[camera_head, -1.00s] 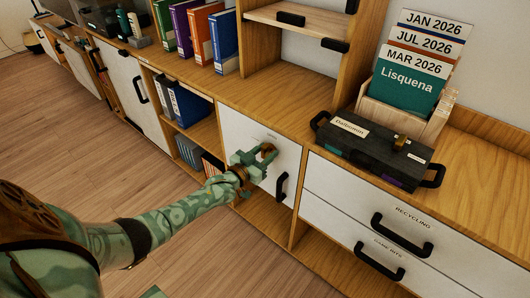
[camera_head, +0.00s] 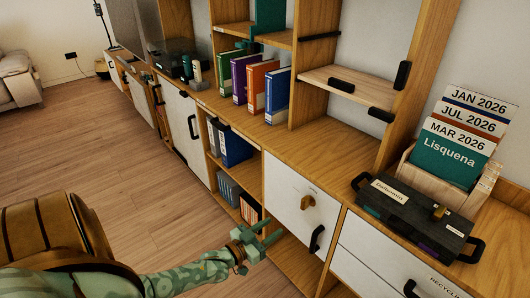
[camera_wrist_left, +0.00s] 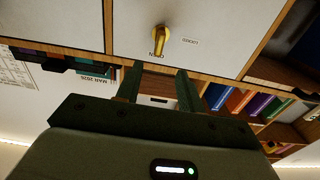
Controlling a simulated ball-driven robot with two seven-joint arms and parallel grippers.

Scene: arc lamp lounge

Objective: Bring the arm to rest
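My left gripper (camera_head: 272,231) is in the lower middle of the head view, on its green patterned arm coming in from the left. Its two fingers stand apart with nothing between them; the left wrist view (camera_wrist_left: 160,70) also shows this gap. The white cabinet door (camera_head: 290,190) is in front of the gripper. A brass knob (camera_head: 307,202) on that door is up and to the right of the fingers in the head view. In the left wrist view the knob (camera_wrist_left: 159,38) sits beyond the fingertips, beside an "OPEN" marking. My right gripper is out of view.
A black case (camera_head: 410,212) and a wooden holder with dated cards (camera_head: 455,160) stand on the cabinet top. Coloured binders (camera_head: 255,88) stand on it farther left. A black door handle (camera_head: 316,240) juts out near the gripper. The wooden floor (camera_head: 120,160) at left is clear.

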